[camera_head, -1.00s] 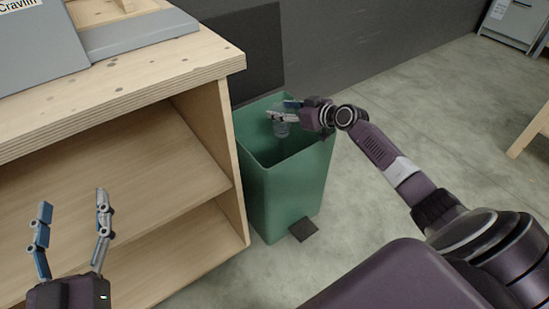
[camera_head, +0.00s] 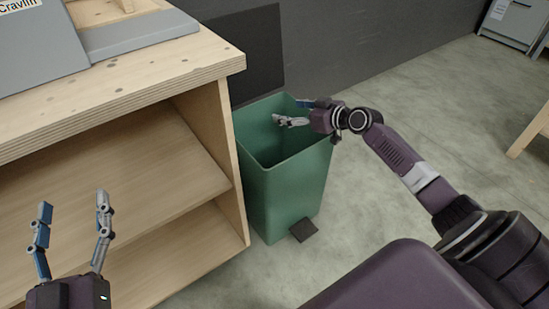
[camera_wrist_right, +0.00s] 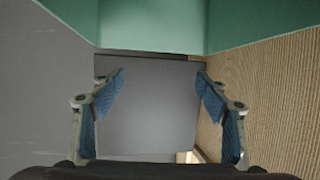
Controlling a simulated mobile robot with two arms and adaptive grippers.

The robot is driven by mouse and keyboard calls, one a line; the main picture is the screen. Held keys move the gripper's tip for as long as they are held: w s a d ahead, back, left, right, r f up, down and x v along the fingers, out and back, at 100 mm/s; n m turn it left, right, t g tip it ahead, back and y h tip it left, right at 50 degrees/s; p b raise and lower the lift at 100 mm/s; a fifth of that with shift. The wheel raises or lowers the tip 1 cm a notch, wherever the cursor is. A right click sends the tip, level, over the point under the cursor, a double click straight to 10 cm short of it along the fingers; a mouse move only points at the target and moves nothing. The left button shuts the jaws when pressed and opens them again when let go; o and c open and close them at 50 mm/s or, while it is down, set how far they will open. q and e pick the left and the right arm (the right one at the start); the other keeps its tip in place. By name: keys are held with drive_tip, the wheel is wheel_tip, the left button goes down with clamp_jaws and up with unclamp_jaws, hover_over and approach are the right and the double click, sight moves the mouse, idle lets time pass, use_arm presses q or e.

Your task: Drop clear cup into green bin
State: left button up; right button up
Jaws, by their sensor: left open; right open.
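The green bin (camera_head: 283,185) stands on the floor at the right end of the wooden shelf unit, its open top facing up. My right gripper (camera_head: 288,112) is over the bin's opening near its rear right rim. In the right wrist view its fingers (camera_wrist_right: 160,74) are spread with nothing between them, and the green bin's wall (camera_wrist_right: 150,25) shows at the top. The clear cup is not visible in either view; the bin's bottom is hidden by its front wall. My left gripper (camera_head: 73,200) is open and empty in front of the shelf unit.
The wooden shelf unit (camera_head: 120,95) fills the left, close beside the bin, with a grey object (camera_head: 135,35) on top. A dark wall (camera_head: 330,40) is behind the bin. A pedal (camera_head: 303,230) juts from the bin's base.

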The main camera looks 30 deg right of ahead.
drive_tip(key=v, duration=0.8)
drive_tip(key=shift+s, duration=0.1)
